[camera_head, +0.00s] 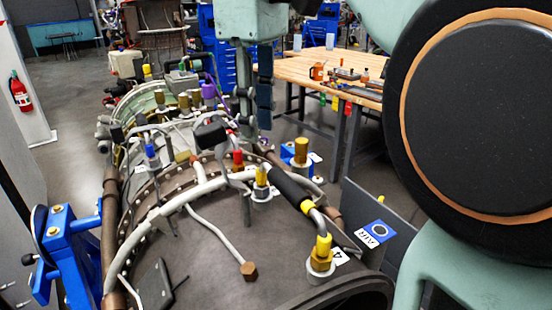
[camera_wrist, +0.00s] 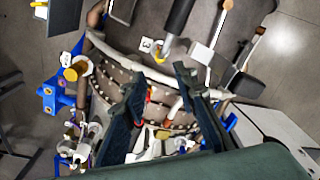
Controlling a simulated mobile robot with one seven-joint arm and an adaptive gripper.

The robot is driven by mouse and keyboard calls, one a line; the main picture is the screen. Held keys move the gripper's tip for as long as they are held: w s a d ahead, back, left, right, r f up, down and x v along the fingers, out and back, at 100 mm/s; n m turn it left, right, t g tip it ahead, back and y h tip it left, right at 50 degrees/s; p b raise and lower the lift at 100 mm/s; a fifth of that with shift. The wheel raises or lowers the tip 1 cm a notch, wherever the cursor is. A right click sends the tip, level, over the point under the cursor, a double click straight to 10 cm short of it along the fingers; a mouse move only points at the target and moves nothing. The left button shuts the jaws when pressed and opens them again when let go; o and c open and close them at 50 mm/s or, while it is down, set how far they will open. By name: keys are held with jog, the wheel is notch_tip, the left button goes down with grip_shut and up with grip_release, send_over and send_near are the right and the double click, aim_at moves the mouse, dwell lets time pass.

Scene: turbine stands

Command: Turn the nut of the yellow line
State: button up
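The yellow-marked line (camera_head: 291,190) has a black sleeve and yellow bands, and arches over the casing in the head view. Its near end drops to a yellow collar above a brass nut (camera_head: 320,262). In the wrist view, part of a black-sleeved line (camera_wrist: 180,15) with a yellow end (camera_wrist: 160,54) lies beyond my fingertips. My gripper (camera_head: 256,122) points down above the casing, behind the line. In the wrist view, my gripper (camera_wrist: 158,78) has its fingers apart with nothing held between them.
Red (camera_head: 238,158) and blue (camera_head: 151,150) fittings stand left of the line. A brass nut (camera_head: 249,271) caps a loose grey tube. A tall brass fitting (camera_head: 301,150) stands right of my gripper. A wooden workbench (camera_head: 310,70) is behind, with floor between.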

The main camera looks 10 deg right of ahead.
aim_at(259, 175)
jog(key=shift+f, duration=0.6)
notch_tip(259, 175, down, 10)
jog(key=shift+r+b, duration=0.2)
jog(key=shift+b, duration=0.75)
grip_shut()
